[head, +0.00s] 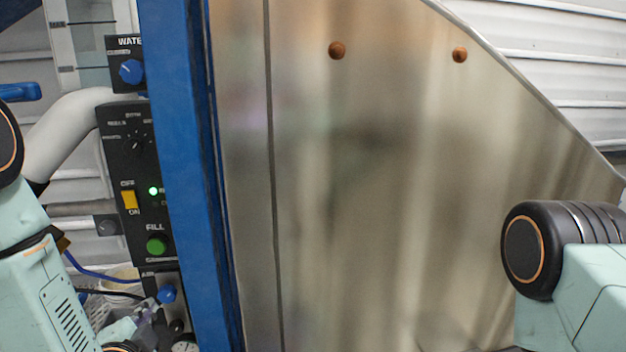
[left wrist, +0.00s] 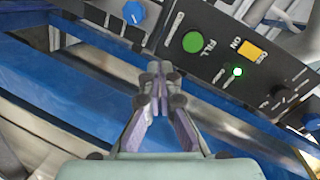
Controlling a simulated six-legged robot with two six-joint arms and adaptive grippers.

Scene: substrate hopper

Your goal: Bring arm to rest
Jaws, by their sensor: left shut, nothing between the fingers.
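My left gripper (head: 168,318) is low at the left of the head view, just below the control panel (head: 118,222) and left of the blue post. In the left wrist view the gripper (left wrist: 160,68) is shut, its fingertips together with nothing between them. The fingertips appear just below the panel's green FILL button (left wrist: 193,42) in that picture; I cannot tell the exact gap. My left arm (head: 50,290) comes in from the left edge. My right arm (head: 570,280) shows at the right edge, but its gripper is out of view.
A blue post (head: 185,180) stands between the panel and a large metal hopper wall (head: 350,200). The panel has a yellow OFF/ON switch (head: 130,200) and a lit green lamp (head: 153,191). Blue knobs sit above (head: 131,71) and below (head: 167,293). A grey pipe (head: 65,130) runs at left.

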